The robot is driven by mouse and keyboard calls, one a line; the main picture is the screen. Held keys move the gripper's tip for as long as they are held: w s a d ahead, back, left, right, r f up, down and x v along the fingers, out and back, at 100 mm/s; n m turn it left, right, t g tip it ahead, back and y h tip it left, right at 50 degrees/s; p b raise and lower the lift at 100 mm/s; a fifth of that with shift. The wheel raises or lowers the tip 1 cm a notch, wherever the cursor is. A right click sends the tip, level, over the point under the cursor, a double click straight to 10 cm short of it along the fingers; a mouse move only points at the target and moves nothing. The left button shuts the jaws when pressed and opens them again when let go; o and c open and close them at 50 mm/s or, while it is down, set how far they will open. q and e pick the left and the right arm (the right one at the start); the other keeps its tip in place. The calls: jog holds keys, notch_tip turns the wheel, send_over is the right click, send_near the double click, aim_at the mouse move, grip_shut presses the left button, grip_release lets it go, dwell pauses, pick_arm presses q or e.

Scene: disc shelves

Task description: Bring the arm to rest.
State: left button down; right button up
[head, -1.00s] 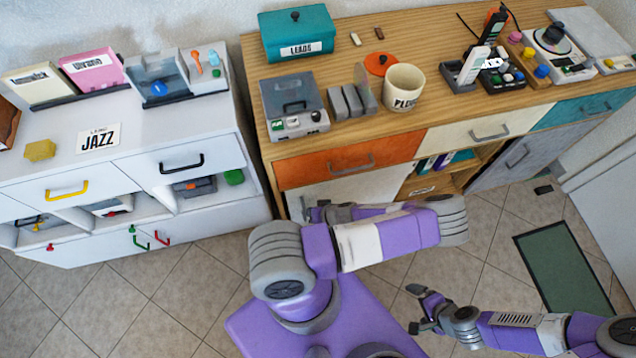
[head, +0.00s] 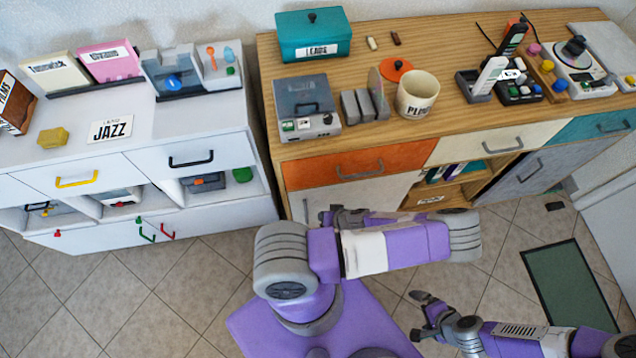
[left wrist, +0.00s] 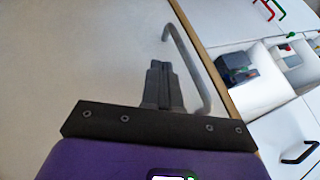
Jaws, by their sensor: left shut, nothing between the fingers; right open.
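My left arm is folded in front of the wooden cabinet. Its gripper (head: 332,217) is shut and empty, close to a pale cabinet door (head: 375,193). In the left wrist view the closed dark fingers (left wrist: 160,78) are just beside the door's grey bar handle (left wrist: 190,62), not around it; I cannot tell if they touch it. The handle also shows in the head view (head: 306,211), left of the fingers. My right gripper (head: 420,315) is open and empty, low over the tiled floor.
The wooden cabinet top (head: 440,110) carries a teal LEADS box (head: 313,38), a cream pot (head: 417,95) and several devices. A white cabinet (head: 200,128) stands at left. A green mat (head: 568,285) lies on the floor at right.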

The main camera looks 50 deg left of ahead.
pick_arm(q)
jog(key=p+v, duration=0.3)
jog(key=v, duration=0.7)
jog(key=shift+w+d, duration=0.15)
jog(key=shift+w, duration=0.2)
